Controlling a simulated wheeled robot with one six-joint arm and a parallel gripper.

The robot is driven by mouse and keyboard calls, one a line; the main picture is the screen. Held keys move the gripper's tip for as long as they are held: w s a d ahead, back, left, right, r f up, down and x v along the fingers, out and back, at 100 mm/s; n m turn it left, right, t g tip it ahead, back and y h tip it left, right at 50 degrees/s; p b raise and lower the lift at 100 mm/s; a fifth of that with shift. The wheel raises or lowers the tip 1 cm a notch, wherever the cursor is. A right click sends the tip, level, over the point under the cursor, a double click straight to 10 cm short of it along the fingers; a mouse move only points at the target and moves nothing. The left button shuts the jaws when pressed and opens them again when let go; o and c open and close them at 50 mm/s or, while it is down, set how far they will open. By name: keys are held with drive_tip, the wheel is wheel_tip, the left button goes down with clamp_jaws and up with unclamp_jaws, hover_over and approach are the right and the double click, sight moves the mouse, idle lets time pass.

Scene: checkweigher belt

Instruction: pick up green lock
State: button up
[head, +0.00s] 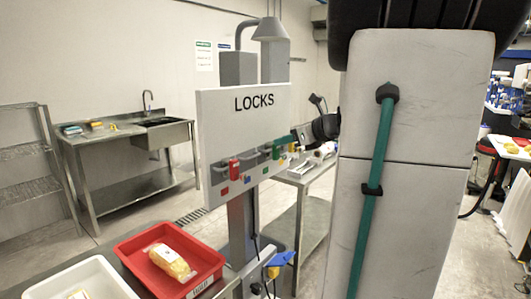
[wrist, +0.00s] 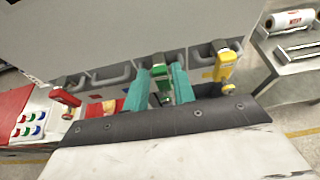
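The green lock (wrist: 160,79) hangs from a grey hook on the board in the wrist view, upright, its lower part darker. My gripper (wrist: 160,88) has its two teal fingers on either side of it, with narrow gaps showing, so it looks open around the lock. In the head view the green lock (head: 276,151) hangs on the lower part of the white LOCKS board (head: 225,122), with my gripper (head: 285,141) right at it. Contact between fingers and lock cannot be made out.
A red lock (wrist: 66,98) hangs to the left and a yellow lock (wrist: 224,66) close to the right finger. A red tray (head: 125,253) with a wrapped pack and a white tray (head: 40,290) stand below left. A steel table (head: 310,178) is behind the board.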

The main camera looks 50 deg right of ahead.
sight(267, 141)
drive_tip(key=x, duration=0.4)
drive_tip(key=shift+w+a+f, duration=0.1)
clamp_jaws()
drive_tip(key=shift+s+r, duration=0.2)
drive_tip(key=shift+r, duration=0.45)
wheel_tip(267, 141, up, 6)
drive_tip(key=shift+s, duration=0.15)
drive_tip(key=s+d, duration=0.3)
drive_tip(key=s, duration=1.6)
drive_tip(key=shift+d+f, duration=0.15)
drive_tip(key=shift+d, duration=0.1)
drive_tip(key=shift+s, duration=0.15)
